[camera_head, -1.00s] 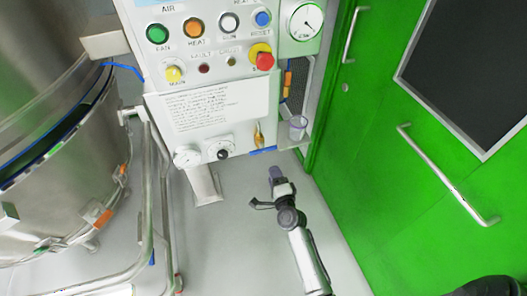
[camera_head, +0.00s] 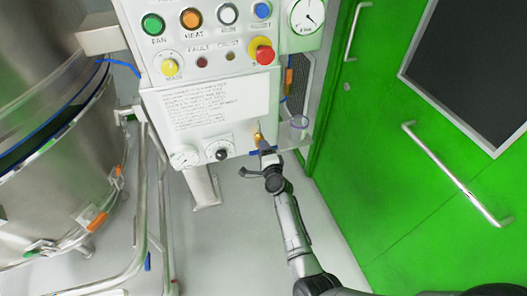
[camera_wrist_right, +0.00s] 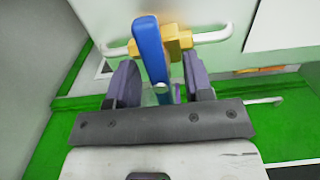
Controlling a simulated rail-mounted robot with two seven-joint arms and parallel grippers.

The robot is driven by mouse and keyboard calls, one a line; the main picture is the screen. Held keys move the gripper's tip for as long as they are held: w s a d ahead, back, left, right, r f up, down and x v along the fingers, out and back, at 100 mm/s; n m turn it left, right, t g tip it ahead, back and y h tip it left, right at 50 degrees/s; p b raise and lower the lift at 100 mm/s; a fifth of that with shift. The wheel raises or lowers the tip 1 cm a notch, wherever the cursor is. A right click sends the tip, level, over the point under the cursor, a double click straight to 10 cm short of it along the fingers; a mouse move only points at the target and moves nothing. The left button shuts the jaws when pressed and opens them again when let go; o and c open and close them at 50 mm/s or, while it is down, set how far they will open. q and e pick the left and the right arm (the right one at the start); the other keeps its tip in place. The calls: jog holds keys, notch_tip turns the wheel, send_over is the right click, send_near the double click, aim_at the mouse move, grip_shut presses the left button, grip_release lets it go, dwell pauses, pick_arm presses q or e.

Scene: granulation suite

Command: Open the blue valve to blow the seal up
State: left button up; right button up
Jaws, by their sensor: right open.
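The blue valve has a brass body (camera_wrist_right: 178,42) on a white pipe and a long blue lever (camera_wrist_right: 152,50). In the head view its brass part (camera_head: 257,136) shows at the lower right of the control panel, with the lever mostly hidden by my gripper. My right gripper (camera_head: 266,152) is at the valve. In the right wrist view the open gripper (camera_wrist_right: 162,82) has one finger on each side of the blue lever, with gaps visible. Whether either finger touches it is unclear. My left gripper is not in view.
The white control panel (camera_head: 215,105) has buttons, a red emergency stop (camera_head: 264,54) and gauges. A steel vessel (camera_head: 50,190) with a blue band stands left. A green door (camera_head: 385,150) is right.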

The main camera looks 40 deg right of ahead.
jog(key=shift+c, duration=0.5)
grip_shut()
